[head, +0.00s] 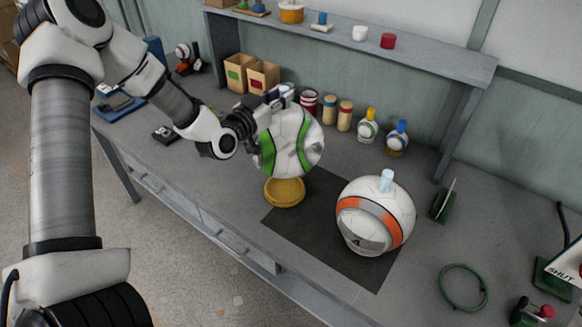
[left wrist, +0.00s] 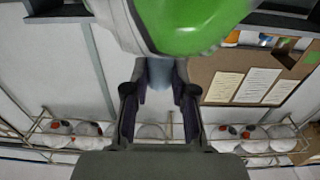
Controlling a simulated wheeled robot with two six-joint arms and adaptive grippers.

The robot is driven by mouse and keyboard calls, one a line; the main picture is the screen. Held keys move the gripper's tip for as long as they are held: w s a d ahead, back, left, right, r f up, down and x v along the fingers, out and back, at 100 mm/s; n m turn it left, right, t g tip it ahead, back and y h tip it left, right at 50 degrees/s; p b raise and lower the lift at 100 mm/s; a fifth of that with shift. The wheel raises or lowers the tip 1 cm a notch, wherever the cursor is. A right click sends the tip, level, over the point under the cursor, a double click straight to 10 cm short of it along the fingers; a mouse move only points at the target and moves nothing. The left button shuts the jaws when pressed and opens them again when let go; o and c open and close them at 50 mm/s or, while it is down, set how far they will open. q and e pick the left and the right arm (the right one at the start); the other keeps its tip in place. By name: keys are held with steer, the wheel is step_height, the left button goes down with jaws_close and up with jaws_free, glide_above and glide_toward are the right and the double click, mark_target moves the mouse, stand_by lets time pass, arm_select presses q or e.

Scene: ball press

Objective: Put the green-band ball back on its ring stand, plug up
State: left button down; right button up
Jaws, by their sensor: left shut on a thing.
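The green-band ball (head: 305,150), white with green bands, hangs above the yellow ring stand (head: 285,193) in the head view. A narrow gap seems to lie between them, but I cannot tell for sure whether they touch. My left gripper (head: 272,98) reaches the ball's upper side from the left. In the left wrist view, the ball (left wrist: 190,22) fills the top, and my left gripper (left wrist: 158,85) is shut on its pale blue plug (left wrist: 159,72). The plug end lies up at the gripper; the fingers partly hide it. My right gripper is out of view.
An orange-band ball (head: 375,212) with its plug up stands on a dark mat (head: 300,229) to the right. A green ring (head: 463,288) lies farther right. Small bottles, cans and cartons (head: 263,77) line the back under a shelf (head: 440,57).

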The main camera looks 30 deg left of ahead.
mark_target(278, 113)
arm_select(q)
steer(key=f, duration=0.2)
steer(key=s+f, duration=0.1)
steer(key=f, duration=0.1)
steer(key=shift+f+p, duration=0.25)
steer(key=shift+p, duration=0.1)
steer(key=f, duration=0.4)
steer(key=shift+w+f, duration=0.25)
steer(key=shift+s+r, duration=0.1)
steer(key=shift+s, duration=0.05)
steer(key=shift+f, duration=0.25)
steer(key=c, duration=1)
jaws_free()
steer(key=shift+f, duration=0.1)
steer(key=shift+o, duration=0.2)
